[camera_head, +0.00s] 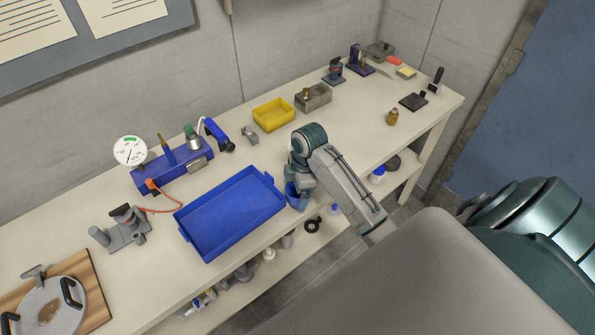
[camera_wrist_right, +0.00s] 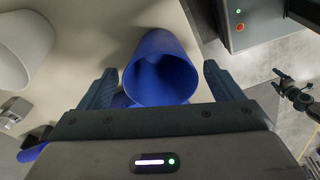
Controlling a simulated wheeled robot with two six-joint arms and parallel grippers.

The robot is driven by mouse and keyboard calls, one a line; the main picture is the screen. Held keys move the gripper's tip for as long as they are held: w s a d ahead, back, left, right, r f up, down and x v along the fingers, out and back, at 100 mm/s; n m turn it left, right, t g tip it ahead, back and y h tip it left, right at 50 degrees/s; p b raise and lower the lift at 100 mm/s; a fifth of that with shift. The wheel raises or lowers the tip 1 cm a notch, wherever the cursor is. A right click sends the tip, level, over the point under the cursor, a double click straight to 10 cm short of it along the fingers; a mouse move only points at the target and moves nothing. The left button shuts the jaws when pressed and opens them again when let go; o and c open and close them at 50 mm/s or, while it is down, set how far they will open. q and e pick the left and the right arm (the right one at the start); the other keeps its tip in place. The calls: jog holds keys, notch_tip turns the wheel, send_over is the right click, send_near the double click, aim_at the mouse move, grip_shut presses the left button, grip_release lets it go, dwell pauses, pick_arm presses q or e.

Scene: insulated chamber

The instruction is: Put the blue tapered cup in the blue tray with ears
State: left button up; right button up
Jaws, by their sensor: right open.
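The blue tray with ears (camera_head: 228,215) lies empty on the bench, left of my right arm. The blue tapered cup (camera_head: 291,191) stands just off the tray's right end, partly hidden by my right gripper (camera_head: 298,193). In the right wrist view, the cup (camera_wrist_right: 160,68) shows its open mouth between the two fingers of my right gripper (camera_wrist_right: 161,82). The fingers are open, one on each side of the cup, with visible gaps. My left gripper is not in view.
The bench's front edge is close to the cup.

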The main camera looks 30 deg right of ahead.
jog(key=c, duration=1.1)
jog(key=shift+r, duration=0.15)
